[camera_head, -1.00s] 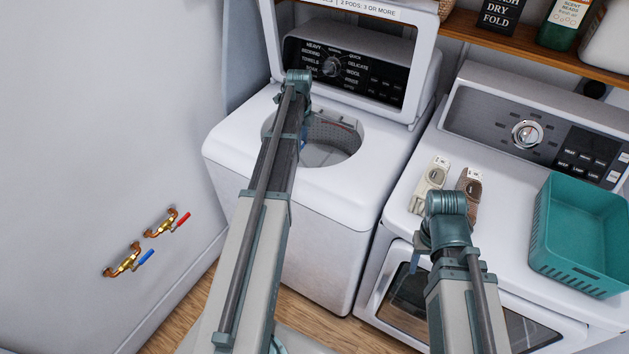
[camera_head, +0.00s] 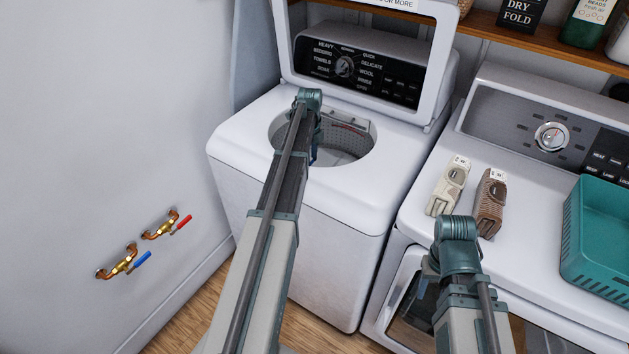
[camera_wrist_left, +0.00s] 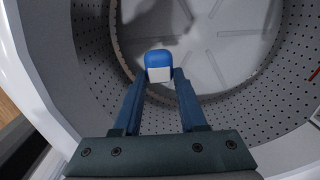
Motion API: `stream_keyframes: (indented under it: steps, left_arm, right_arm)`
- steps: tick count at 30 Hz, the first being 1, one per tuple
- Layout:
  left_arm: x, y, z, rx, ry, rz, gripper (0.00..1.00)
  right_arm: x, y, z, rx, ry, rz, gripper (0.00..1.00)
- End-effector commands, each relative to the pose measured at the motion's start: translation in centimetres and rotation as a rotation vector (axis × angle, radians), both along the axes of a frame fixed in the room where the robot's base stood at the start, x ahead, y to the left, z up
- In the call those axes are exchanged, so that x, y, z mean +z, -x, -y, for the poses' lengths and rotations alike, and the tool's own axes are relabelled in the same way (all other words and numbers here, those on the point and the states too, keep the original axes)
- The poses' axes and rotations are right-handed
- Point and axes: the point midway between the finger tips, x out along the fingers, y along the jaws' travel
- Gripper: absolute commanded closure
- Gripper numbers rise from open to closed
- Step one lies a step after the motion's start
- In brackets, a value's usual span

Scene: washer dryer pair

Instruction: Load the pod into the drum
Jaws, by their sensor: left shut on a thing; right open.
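The open-lidded white washer (camera_head: 300,210) stands in the middle of the head view, with its perforated drum (camera_head: 345,150) facing up. My left gripper (camera_head: 314,155) reaches over the drum opening; my arm hides part of the rim. In the left wrist view, the left gripper (camera_wrist_left: 160,85) is shut on a small blue and white pod (camera_wrist_left: 159,65), held over the drum interior (camera_wrist_left: 225,60). The pod is hidden in the head view. My right gripper (camera_head: 437,275) is open in front of the dryer, its fingers mostly hidden by the wrist.
The dryer (camera_head: 420,225) stands right of the washer. On it are a cream box-like item (camera_head: 447,190), a brown striped one (camera_head: 489,205) and a teal basket (camera_head: 600,240). The raised lid (camera_head: 440,75) stands behind the drum. Wall valves (camera_head: 125,262) are at left.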

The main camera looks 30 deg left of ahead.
Motion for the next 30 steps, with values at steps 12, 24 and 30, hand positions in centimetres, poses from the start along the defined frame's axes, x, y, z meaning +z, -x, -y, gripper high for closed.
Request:
stream_keyframes:
  steps: [12, 24, 30]
  left_arm:
    - [-5.3, 0.0, 0.0, 0.0, 0.0, 0.0, 1.0]
    - [-8.0, 0.0, 0.0, 0.0, 0.0, 0.0, 1.0]
    - [-9.0, 0.0, 0.0, 0.0, 0.0, 0.0, 1.0]
  right_arm:
    - [-5.3, 0.0, 0.0, 0.0, 0.0, 0.0, 0.5]
    - [-8.0, 0.0, 0.0, 0.001, 0.0, 0.0, 0.5]
    - [-9.0, 0.0, 0.0, 0.001, 0.0, 0.0, 0.5]
